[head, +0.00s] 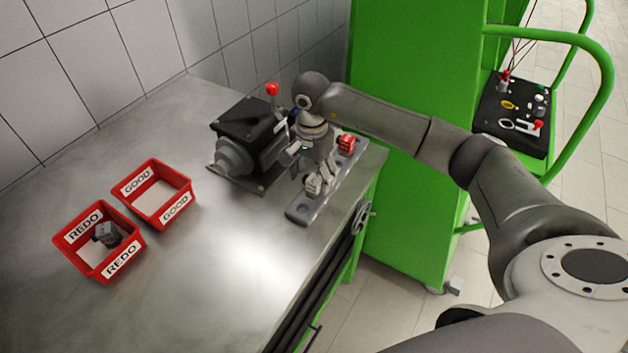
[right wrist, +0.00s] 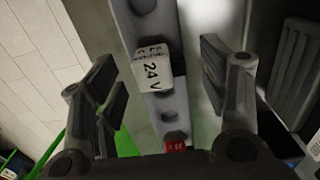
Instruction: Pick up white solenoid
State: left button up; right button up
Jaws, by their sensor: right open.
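The white solenoid (head: 313,186) sits on the grey strip-shaped holder (head: 297,213) near the right edge of the bench. In the right wrist view the white solenoid (right wrist: 152,70) shows a "24 V" label and a dark side. My right gripper (head: 320,172) is open and points down close to the white solenoid. In the right wrist view the fingers of my right gripper (right wrist: 165,82) stand apart, with the solenoid showing between them and nothing gripped. My left gripper is in neither view.
A red solenoid (head: 346,144) sits at the holder's far end. A dark pump testbench (head: 250,135) with a red-knobbed lever stands left of my right gripper. Red GOOD (head: 186,190) and REDO (head: 68,250) bins stand at left; REDO holds a grey part (head: 107,234). The front bench is clear.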

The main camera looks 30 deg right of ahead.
jog(key=shift+f, duration=1)
jog(key=shift+c, duration=1.2)
jog(key=c, duration=0.7)
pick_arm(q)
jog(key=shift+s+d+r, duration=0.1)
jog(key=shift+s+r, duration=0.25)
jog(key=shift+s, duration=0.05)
pick_arm(e)
jog(key=shift+r, duration=0.1)
